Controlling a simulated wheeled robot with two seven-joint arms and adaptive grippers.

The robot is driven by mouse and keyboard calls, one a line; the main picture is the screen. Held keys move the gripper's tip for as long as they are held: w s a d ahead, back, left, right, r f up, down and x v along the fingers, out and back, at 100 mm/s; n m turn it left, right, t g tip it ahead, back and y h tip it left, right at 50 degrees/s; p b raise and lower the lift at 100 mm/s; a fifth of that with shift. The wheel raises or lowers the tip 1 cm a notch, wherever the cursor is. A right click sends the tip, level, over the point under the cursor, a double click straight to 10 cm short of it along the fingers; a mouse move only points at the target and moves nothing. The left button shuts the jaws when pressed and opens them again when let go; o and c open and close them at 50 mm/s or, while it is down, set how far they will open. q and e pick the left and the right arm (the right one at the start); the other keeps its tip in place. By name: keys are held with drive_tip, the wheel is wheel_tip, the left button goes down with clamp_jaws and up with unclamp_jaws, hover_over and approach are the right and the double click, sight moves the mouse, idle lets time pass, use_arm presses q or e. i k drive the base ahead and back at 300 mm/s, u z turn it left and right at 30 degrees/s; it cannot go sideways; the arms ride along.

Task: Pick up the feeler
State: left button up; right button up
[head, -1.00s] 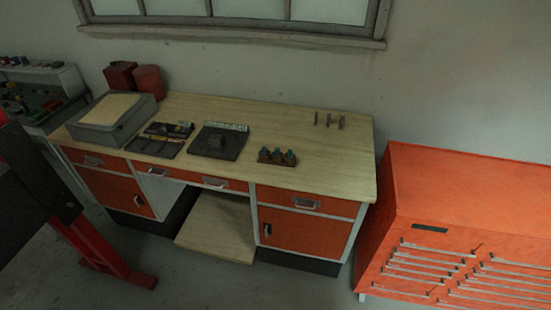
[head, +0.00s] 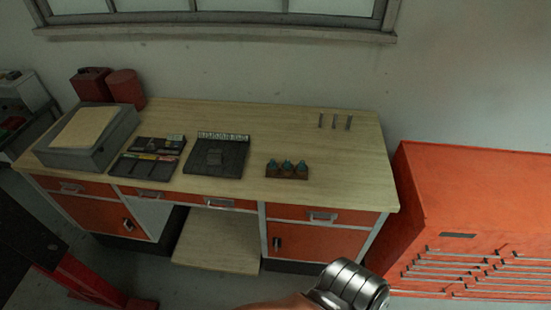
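I cannot make out for sure which item is the feeler. The small items lie on a wooden-topped workbench (head: 340,185) in the head view. A dark tray with small tools (head: 158,144) and a flat tray with coloured strips (head: 146,166) are left of centre. Next to them is a dark plate (head: 228,160) with a small block on it and a light marked strip (head: 223,136) along its back edge.
A small rack with blue-topped pieces (head: 287,170) stands near the front edge. Three thin grey pieces (head: 335,122) are at the back right. A grey box (head: 90,135) and red containers (head: 125,88) are at the left. An orange cabinet (head: 475,195) stands right of the bench.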

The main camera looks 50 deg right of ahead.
sight(302, 166)
drive_tip(key=z, duration=0.15)
drive_tip(key=i, duration=0.65)
drive_tip(key=z, duration=0.95)
drive_tip(key=i, duration=0.55)
drive_tip(key=z, duration=0.65)
